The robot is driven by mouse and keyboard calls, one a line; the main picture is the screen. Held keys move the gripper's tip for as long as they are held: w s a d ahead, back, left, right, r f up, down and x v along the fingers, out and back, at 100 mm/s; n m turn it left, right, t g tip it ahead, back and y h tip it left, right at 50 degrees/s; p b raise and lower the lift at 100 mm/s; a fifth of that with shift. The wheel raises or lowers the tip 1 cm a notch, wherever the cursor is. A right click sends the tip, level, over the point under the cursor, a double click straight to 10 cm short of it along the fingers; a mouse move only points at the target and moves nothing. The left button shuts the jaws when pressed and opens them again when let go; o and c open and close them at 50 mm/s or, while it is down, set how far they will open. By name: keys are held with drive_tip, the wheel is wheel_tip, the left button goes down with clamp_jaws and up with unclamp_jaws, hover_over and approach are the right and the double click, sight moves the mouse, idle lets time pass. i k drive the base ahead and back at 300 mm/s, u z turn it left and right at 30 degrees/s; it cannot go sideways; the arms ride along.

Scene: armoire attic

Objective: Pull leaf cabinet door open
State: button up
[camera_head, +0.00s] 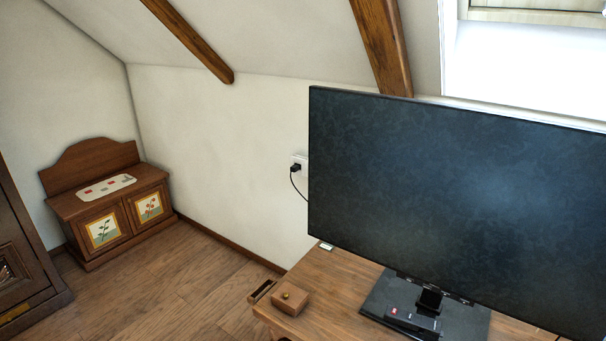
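A low brown wooden cabinet (112,207) with a raised curved back stands on the floor at the left, in the corner by the white wall. It has two front doors, each with a framed plant picture. The left door (102,229) shows green leaves. The right door (149,207) shows a reddish plant. Both doors look shut. A pale mat with small coloured patches (106,187) lies on its top. My gripper is not in view.
A wooden desk (335,290) with a large monitor (450,200) fills the right front. A small wooden box (290,299) sits on its left corner. A dark carved armoire (22,250) stands at the left edge. Wooden floor (180,275) lies open between.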

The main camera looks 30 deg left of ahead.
sight(97, 230)
drive_tip(key=u, duration=2.75)
drive_tip(key=i, duration=3.6)
drive_tip(key=z, duration=0.25)
drive_tip(key=i, duration=1.9)
drive_tip(key=z, duration=0.25)
